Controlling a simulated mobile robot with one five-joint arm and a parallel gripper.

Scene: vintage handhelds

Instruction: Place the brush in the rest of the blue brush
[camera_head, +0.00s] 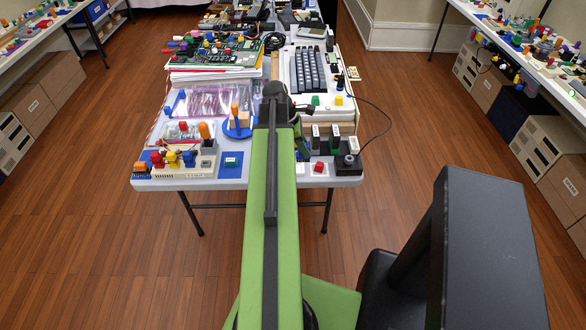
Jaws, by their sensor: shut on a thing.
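My gripper (277,98) is at the far end of my green arm, above the middle of the table. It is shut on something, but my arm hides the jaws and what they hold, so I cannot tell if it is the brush. A blue round stand (240,131) is left of my gripper, with an orange-brown upright piece (234,113) at it. Farther left, an orange-topped piece (204,131) stands by a grey holder (208,147). I cannot make out which of these is a brush rest. No blue brush is clearly recognisable.
The crowded table (347,181) holds a circuit board (225,50), a keyboard (308,72) and plastic bags (205,100). Small blocks and a black knobbed device (348,163) with a cable stand at the right. Side tables line both edges.

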